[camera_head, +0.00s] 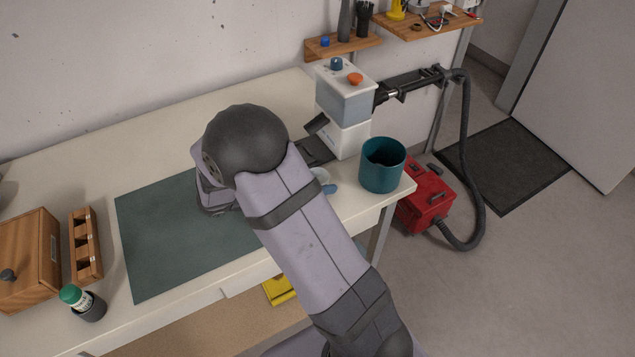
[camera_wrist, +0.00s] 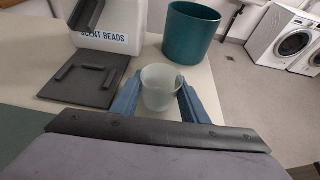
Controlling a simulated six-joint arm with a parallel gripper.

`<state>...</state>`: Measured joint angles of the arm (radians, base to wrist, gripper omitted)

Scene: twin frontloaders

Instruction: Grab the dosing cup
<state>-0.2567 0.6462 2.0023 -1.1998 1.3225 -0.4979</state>
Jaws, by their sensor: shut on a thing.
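The dosing cup (camera_wrist: 160,88) is a small, translucent whitish cup. In the wrist view it stands upright between the two blue fingers of my gripper (camera_wrist: 157,100), which are shut on it from both sides. In the head view only part of the cup (camera_head: 321,175) shows past my arm, with a blue fingertip of my gripper (camera_head: 329,188) beside it. The cup is at the right end of the table; I cannot tell whether its base touches the tabletop.
A teal bin (camera_head: 382,165) stands close to the right, near the table's edge. A scent beads dispenser (camera_head: 345,105) with a dark plate (camera_wrist: 84,84) is just behind. A green mat (camera_head: 150,235) lies left. A wooden box (camera_head: 28,262) and a green-capped bottle (camera_head: 75,297) stand far left.

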